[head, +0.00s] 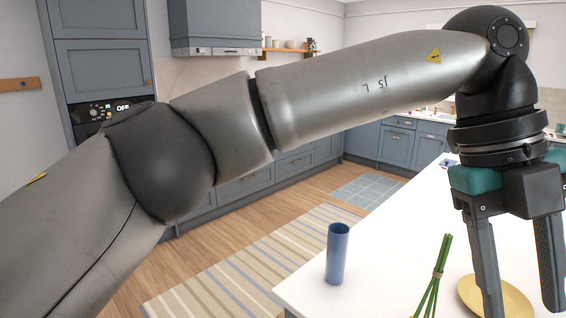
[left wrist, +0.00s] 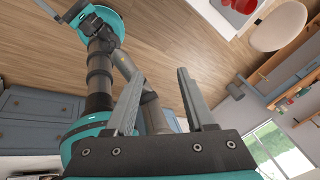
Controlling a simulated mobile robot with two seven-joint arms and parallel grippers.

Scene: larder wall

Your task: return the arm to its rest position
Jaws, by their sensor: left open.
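My left arm (head: 375,88) stretches across the head view from the left, raised in front of the kitchen, and bends down at the right. My left gripper (head: 520,300) hangs at the right over the white worktop (head: 390,225), its two fingers pointing down and spread apart. Nothing shows between the fingers. In the left wrist view the open fingers (left wrist: 159,78) also stand apart and empty, with wooden floor beyond them.
A blue cylinder (head: 337,253) stands upright on the worktop. A bundle of green stems (head: 436,275) and a yellow plate (head: 499,300) are close to my left gripper. A striped rug (head: 245,265) lies on the floor. A rounded beige seat (left wrist: 278,27) shows in the wrist view.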

